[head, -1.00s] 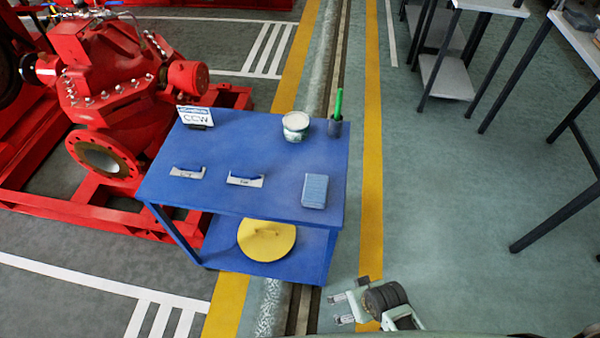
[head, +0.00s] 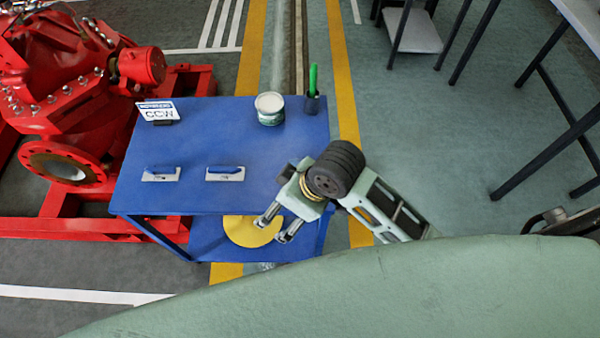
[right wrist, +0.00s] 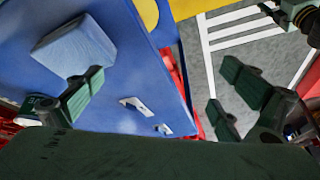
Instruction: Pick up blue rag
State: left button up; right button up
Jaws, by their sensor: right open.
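The blue rag (right wrist: 75,42) is a folded, light-blue block lying on the blue table's top in the right wrist view. In the head view now it is hidden behind my right gripper and wrist. My right gripper (head: 274,230) is open and empty, over the table's near right part. In the right wrist view its fingers (right wrist: 160,92) are spread wide, and the rag shows beyond the left finger, apart from it. What looks like my left gripper (right wrist: 295,14) shows partly at the top right of that view; its jaws are unclear.
The blue table (head: 210,115) carries two blue-handled trowels (head: 160,174), a white tub (head: 270,108), a dark cup with a green-handled tool (head: 313,90) and a CCW sign (head: 158,111). A yellow disc (head: 243,231) lies on its lower shelf. A red pump (head: 55,85) stands left.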

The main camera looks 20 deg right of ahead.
jog(key=w+n, duration=0.1)
jog(key=w+n+g, duration=0.1)
jog(key=w+r+n+h, duration=0.1)
jog(key=w, duration=0.1)
jog(key=shift+a+r+n, duration=0.1)
jog(key=shift+a+n, duration=0.2)
jog(key=w+d+r+h, duration=0.1)
jog(key=d, duration=0.1)
jog(key=w+d+n+g+h, duration=0.1)
jog(key=w+d, duration=0.1)
jog(key=d, duration=0.1)
jog(key=w+d+r+n, duration=0.1)
jog(key=w+d, duration=0.1)
jog(key=d, duration=0.1)
jog(key=shift+r+g+h, duration=0.3)
jog(key=shift+g+h, duration=0.1)
notch_tip(320, 180, down, 8)
jog(key=shift+r, duration=0.2)
jog(key=shift+c, duration=0.3)
jog(key=c, duration=1.2)
jog(key=shift+r, duration=0.15)
